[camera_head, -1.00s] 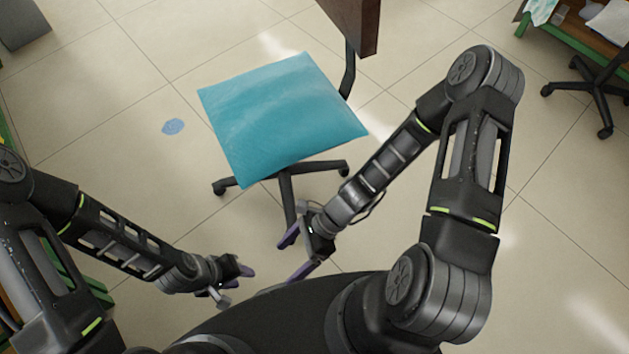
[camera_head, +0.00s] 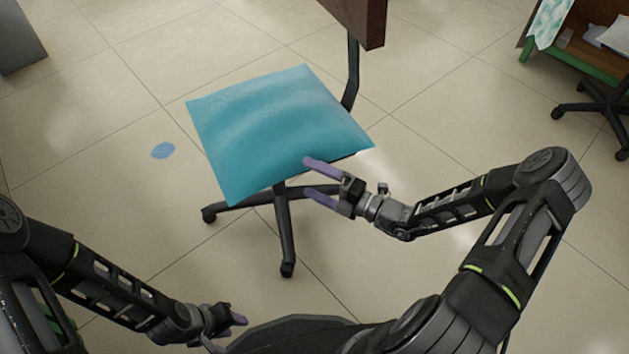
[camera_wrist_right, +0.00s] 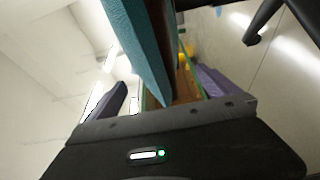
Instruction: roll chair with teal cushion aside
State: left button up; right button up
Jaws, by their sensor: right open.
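The chair's teal cushion (camera_head: 275,125) lies on the seat of a black swivel chair with a brown backrest (camera_head: 362,18) and a dark castored base (camera_head: 283,225). My right gripper (camera_head: 306,178) is open at the seat's near right edge. One purple finger overlaps the cushion's edge and the other is lower. In the right wrist view, the cushion's edge (camera_wrist_right: 138,45) runs between the two open fingers; contact cannot be made out. My left gripper (camera_head: 238,322) is low at the bottom of the head view, away from the chair, with its jaws partly hidden.
A blue patch (camera_head: 163,150) marks the tiled floor left of the chair. A green-framed wooden table (camera_head: 580,63) and another black chair base (camera_head: 600,108) stand at the upper right. A grey block (camera_head: 18,40) is at the upper left. Floor left of the chair is open.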

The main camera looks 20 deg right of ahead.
jog(key=b+x, duration=0.2)
jog(key=x, duration=0.4)
jog(key=shift+w+a+f, duration=0.1)
jog(key=shift+w+a, duration=0.1)
jog(key=shift+a, duration=0.05)
jog(key=shift+w+a, duration=0.35)
jog(key=shift+w, duration=0.1)
jog(key=shift+c, duration=0.4)
jog(key=c, duration=2)
jog(key=shift+c, duration=0.2)
jog(key=shift+s, duration=0.1)
